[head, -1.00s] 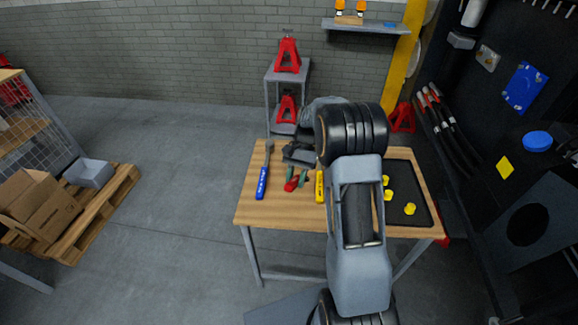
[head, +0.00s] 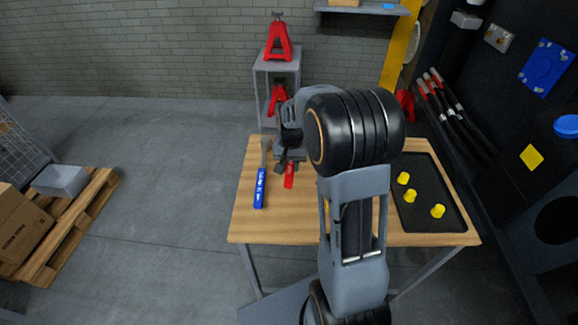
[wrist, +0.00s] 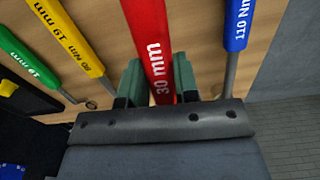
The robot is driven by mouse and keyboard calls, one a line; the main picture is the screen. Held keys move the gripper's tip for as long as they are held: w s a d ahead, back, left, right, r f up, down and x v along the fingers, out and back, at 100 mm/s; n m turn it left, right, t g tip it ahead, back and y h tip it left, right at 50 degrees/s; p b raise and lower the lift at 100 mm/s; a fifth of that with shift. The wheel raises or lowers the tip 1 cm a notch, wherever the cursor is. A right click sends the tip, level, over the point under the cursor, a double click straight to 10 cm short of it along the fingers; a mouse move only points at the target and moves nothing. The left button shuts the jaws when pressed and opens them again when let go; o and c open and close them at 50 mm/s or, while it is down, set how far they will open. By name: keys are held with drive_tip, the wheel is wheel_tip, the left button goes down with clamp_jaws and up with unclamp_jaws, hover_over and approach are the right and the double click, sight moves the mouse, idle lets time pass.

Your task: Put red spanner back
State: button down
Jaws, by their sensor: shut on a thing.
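The red spanner (wrist: 155,40), marked 30 mm, lies between the green jaws of my gripper (wrist: 157,78) in the wrist view. The jaws are shut on its handle. In the head view a short piece of the red spanner (head: 289,177) shows below my gripper (head: 287,160), above the wooden table (head: 275,228). The rest of it is hidden by my gripper and arm. I cannot tell how far it is off the table.
A blue 110 Nm tool (head: 260,187) lies left of the red spanner. The wrist view shows yellow (wrist: 75,37) and green (wrist: 28,57) 19 mm spanners on the other side. A black tray (head: 418,222) holds yellow pieces at right. A grey stand (head: 262,85) with red jacks is behind.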

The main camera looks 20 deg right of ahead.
drive_tip(key=shift+d+r, duration=0.15)
idle(0.4)
drive_tip(key=shift+f+b, duration=2.6)
drive_tip(key=shift+f, duration=1.5)
drive_tip(key=c, duration=0.8)
unclamp_jaws()
wheel_tip(320, 180, up, 14)
drive_tip(key=shift+f+p, duration=0.1)
drive_tip(key=shift+p, duration=0.65)
